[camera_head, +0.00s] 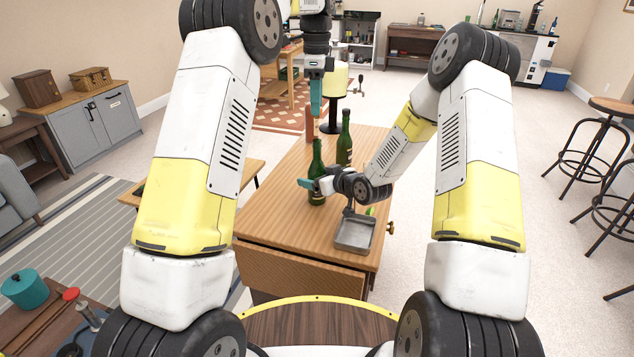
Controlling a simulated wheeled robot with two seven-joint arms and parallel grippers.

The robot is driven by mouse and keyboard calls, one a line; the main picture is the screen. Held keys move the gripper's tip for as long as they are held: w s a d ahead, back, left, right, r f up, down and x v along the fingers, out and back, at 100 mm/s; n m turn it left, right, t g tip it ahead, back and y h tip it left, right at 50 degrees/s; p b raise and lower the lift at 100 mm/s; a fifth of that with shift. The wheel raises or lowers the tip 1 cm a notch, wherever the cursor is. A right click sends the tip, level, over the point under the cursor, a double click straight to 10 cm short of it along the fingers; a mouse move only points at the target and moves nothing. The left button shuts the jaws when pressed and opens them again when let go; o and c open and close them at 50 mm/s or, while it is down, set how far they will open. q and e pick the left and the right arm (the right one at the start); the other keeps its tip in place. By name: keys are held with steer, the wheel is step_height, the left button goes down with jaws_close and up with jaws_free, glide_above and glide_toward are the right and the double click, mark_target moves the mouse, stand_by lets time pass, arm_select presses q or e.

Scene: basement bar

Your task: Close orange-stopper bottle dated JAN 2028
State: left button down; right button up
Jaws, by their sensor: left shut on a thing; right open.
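A green bottle (317,160) stands upright on the wooden table, its label too small to read. A second green bottle (345,143) stands behind it to the right. My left gripper (316,108) points down above the nearer bottle and is shut on a small orange stopper (317,127), just over that bottle's neck. Whether the stopper touches the neck cannot be told. My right gripper (308,184) is open at the nearer bottle's lower body, its fingers partly covering it. No date is readable on either bottle.
The wooden table (275,212) has free room at its left front. A grey metal tray (354,234) sits at its right front, with a small green thing (370,211) beside it. A dark stand with a pale yellow cylinder (336,80) is behind. Bar stools (590,150) stand far right.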

jaws_close()
arm_select(q)
glide_above(316, 140)
steer(key=shift+f, duration=2.5)
steer(key=shift+f, duration=0.85)
steer(key=shift+f, duration=0.65)
steer(key=c, duration=1.1)
jaws_free()
step_height(316, 140, up, 12)
